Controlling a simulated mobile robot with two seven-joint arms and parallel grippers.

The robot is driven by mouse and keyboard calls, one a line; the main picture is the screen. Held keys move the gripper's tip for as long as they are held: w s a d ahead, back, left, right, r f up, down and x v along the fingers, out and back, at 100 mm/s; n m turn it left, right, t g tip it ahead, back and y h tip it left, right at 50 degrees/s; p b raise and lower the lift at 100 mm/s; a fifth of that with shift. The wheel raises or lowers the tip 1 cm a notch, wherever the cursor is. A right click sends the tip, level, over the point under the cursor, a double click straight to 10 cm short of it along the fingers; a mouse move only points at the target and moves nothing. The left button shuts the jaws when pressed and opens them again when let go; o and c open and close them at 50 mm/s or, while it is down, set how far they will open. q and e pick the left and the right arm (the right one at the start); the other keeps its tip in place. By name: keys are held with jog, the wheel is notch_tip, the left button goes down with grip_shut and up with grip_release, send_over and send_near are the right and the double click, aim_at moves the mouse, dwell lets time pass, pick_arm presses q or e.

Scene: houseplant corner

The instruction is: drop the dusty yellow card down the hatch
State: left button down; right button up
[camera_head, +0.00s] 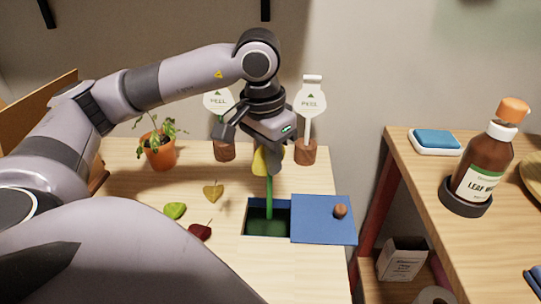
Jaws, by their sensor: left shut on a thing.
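The yellow card (260,162) on its long green stem (269,200) is in my left gripper (275,165), which is shut on it. The gripper and wrist hide much of the card. The stem hangs roughly upright, and its lower end overlaps the dark hatch opening (252,224); I cannot tell how deep it reaches. The blue hatch lid (315,222) with a brown knob (340,211) lies to the right of the opening, leaving it open. My right gripper is out of view.
Leaf shapes, green (175,211), dark red (200,231) and ochre (213,192), lie left of the opening. A potted plant (160,156) and two brown pots with white labelled markers (310,102) stand behind. A brown bottle (483,165) stands on the right table.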

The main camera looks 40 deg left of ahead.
pick_arm(q)
notch_tip(320, 180, down, 2)
jog(key=shift+f+b, duration=0.1)
jog(key=shift+b, duration=0.55)
jog(key=shift+f+b, duration=1.25)
jog(key=shift+f, duration=0.05)
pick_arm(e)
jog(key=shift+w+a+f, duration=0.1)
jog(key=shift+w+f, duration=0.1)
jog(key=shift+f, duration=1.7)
pick_arm(q)
jog(key=c, duration=1.2)
grip_release()
jog(key=shift+o, duration=0.2)
jog(key=shift+s+r+p, duration=0.2)
jog(key=shift+r+p, duration=0.9)
jog(key=shift+r, duration=0.55)
jog(key=shift+s+r+p, duration=0.2)
jog(key=shift+r+p, duration=0.9)
jog(key=shift+r, duration=0.5)
jog(key=shift+s+r+p, duration=0.2)
jog(key=shift+r+p, duration=1)
jog(key=shift+r, duration=0.55)
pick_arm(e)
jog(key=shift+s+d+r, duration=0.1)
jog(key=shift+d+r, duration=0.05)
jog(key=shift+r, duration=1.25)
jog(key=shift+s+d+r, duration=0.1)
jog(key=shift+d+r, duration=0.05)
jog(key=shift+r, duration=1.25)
